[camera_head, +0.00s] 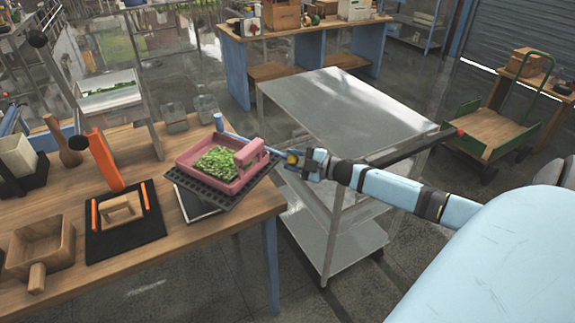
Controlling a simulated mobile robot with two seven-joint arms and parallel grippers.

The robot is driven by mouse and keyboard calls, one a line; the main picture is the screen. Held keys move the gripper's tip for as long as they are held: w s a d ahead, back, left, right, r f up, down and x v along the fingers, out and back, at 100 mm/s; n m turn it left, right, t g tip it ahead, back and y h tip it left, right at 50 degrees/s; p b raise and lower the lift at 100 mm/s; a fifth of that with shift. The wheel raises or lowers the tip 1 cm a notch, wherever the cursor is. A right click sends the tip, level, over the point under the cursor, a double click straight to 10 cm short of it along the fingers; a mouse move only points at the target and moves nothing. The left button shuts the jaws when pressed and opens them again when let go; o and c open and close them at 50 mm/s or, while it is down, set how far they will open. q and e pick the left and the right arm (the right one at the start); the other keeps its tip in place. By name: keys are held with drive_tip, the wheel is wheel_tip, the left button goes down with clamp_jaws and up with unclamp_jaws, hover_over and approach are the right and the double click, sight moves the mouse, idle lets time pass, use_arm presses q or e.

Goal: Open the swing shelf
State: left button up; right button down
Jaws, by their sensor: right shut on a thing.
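A dark perforated plate, which looks like the swing shelf (214,190), sits at the right end of the wooden bench, turned at an angle and partly overhanging a dark flat pad (196,207). A pink tray (205,177) with green pieces in it rests on the plate. A short blue post (218,122) stands behind the tray. My right gripper (277,160) reaches in from the right and is shut at the plate's right corner, beside the pink tray. The exact contact is small and partly hidden by the gripper. My left gripper is not in view.
A metal cart (335,108) stands right of the bench, under my right arm. A black mat with a wooden block (121,211) and a wooden box (42,243) occupy the bench's left. An orange tool (104,160) stands behind them. Open floor lies in front.

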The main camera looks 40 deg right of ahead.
drive_tip(key=shift+w+d+y, duration=0.2)
drive_tip(key=shift+d+y, duration=0.1)
drive_tip(key=shift+d, duration=0.3)
drive_tip(key=c, duration=0.7)
unclamp_jaws()
drive_tip(key=shift+r, duration=0.1)
wheel_tip(320, 180, up, 20)
drive_tip(key=shift+f+b, duration=0.1)
drive_tip(key=shift+b, duration=0.65)
